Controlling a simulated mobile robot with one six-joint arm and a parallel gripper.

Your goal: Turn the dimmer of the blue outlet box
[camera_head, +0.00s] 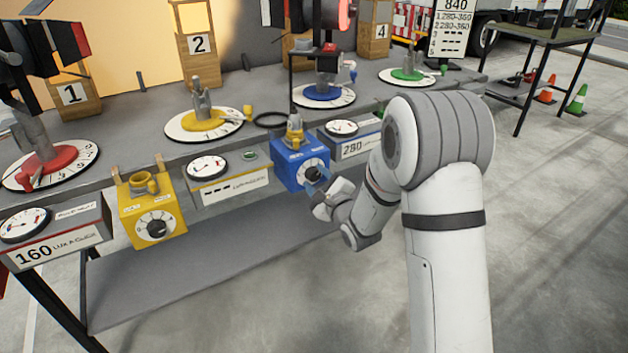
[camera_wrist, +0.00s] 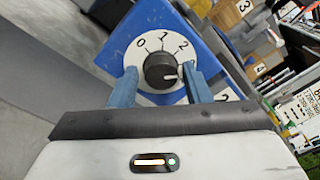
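The blue outlet box (camera_head: 291,170) hangs at the front edge of the grey bench in the head view. Its round white dial carries a black dimmer knob (camera_head: 312,174). In the wrist view the blue box (camera_wrist: 208,45) is close, with the black knob (camera_wrist: 160,71) in the middle. The numbers 0, 1 and 2 show on the dial, and the knob's white mark points right. My gripper (camera_wrist: 161,75) is open, one blue finger on each side of the knob. A gap shows at the left finger; whether the right finger touches is unclear. In the head view my gripper (camera_head: 318,185) is at the box front.
A yellow outlet box (camera_head: 140,215) and grey meter boxes (camera_head: 232,175) line the same bench edge. A meter box reading 280 (camera_head: 350,140) is just right of the blue box, near my arm.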

